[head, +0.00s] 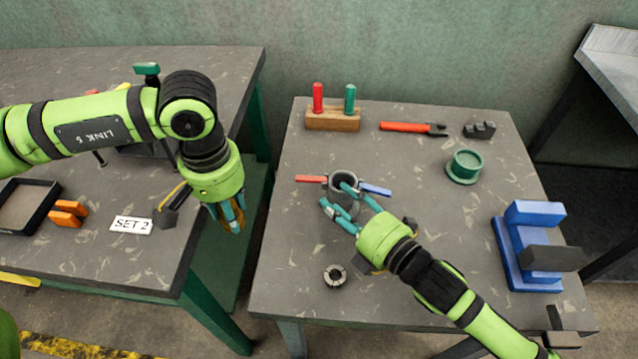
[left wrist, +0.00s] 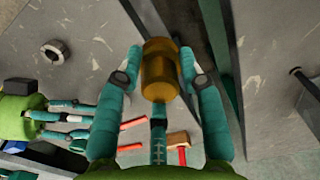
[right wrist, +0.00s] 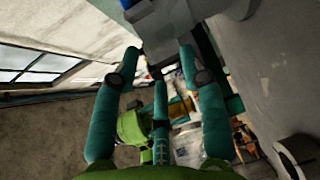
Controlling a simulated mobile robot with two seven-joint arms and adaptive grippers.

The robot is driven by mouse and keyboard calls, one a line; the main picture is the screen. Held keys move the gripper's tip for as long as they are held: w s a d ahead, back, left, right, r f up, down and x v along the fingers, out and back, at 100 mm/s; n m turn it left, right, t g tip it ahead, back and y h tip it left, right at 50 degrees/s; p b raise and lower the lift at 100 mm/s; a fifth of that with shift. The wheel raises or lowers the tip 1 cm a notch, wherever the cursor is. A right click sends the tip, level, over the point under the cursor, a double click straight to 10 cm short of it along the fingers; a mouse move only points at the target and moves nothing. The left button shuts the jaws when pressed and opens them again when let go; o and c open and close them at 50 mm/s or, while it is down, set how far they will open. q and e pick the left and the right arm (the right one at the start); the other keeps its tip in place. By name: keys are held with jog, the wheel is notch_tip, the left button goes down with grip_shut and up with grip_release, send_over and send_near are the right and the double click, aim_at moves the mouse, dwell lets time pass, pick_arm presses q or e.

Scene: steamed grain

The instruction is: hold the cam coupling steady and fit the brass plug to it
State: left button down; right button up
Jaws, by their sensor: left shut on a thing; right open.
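The cam coupling (head: 343,188) is a grey upright cup on the right-hand table, with a red lever to its left and a blue lever to its right. My right gripper (head: 338,197) is open with its fingers at the coupling's near side; in the right wrist view the grey coupling body (right wrist: 165,28) lies just beyond the fingertips. I cannot tell if they touch. My left gripper (head: 231,218) is shut on the brass plug (left wrist: 160,70), a golden cylinder mostly hidden by the fingers in the head view. It is over the gap between the tables.
The left table holds a tray (head: 50,213) and a SET 2 card (head: 130,225).

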aim_at(313, 181)
pick_arm(q)
jog(key=shift+r, duration=0.4)
pick_arm(e)
jog(key=x, duration=0.8)
jog(key=shift+w+a, duration=0.25)
jog(key=shift+c, duration=0.4)
grip_shut()
jog(key=shift+o, duration=0.3)
grip_release()
jog(key=shift+s+d, duration=0.1)
